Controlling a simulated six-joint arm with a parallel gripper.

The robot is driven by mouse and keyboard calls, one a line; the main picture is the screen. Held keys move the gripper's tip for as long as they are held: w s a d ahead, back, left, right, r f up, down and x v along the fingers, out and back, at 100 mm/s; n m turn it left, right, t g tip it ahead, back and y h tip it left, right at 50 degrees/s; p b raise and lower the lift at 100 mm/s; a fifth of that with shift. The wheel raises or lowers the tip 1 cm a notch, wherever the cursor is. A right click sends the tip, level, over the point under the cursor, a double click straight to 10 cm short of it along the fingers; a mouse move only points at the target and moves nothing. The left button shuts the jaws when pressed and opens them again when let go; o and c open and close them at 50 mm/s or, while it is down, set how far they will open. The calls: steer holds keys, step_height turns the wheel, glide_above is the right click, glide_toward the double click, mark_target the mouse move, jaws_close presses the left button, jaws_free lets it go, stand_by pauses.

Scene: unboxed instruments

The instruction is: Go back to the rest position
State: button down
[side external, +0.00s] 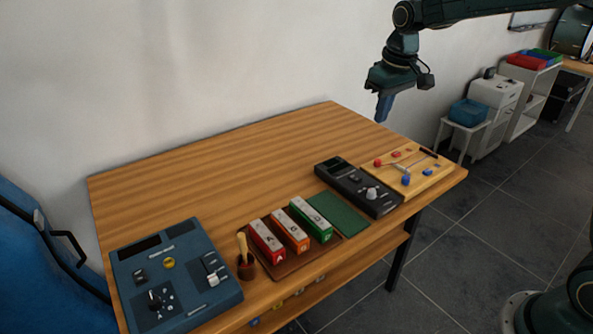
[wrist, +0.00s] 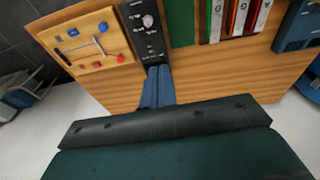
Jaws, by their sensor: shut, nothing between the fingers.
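My gripper (side external: 383,108) hangs above the back right part of the wooden table (side external: 220,170), pointing down. Its blue fingers are together with nothing between them, and they also show in the wrist view (wrist: 158,85). It is clear of the table and of everything on it. In the side view, a light wooden board (side external: 432,183) with red and blue knobs lies at the table's right end, below and to the right of the gripper. A black instrument (side external: 340,183) with a grey knob lies to the left of that board.
The table's back half is bare. A blue chair (side external: 40,260) stands at left.

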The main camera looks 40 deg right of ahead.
steer(key=s+a+r+t, duration=0.1)
steer(key=s+a+r, duration=0.15)
steer(key=s, duration=0.45)
steer(key=s+a+r+t, duration=0.1)
steer(key=s+r, duration=0.3)
steer(key=s, duration=0.3)
steer(key=s+a+f+t, duration=0.1)
steer(key=s+a+f, duration=0.1)
steer(key=s, duration=1.3)
steer(key=shift+s+f+t, duration=0.15)
steer(key=shift+f+t, duration=0.15)
steer(key=shift+f, duration=0.15)
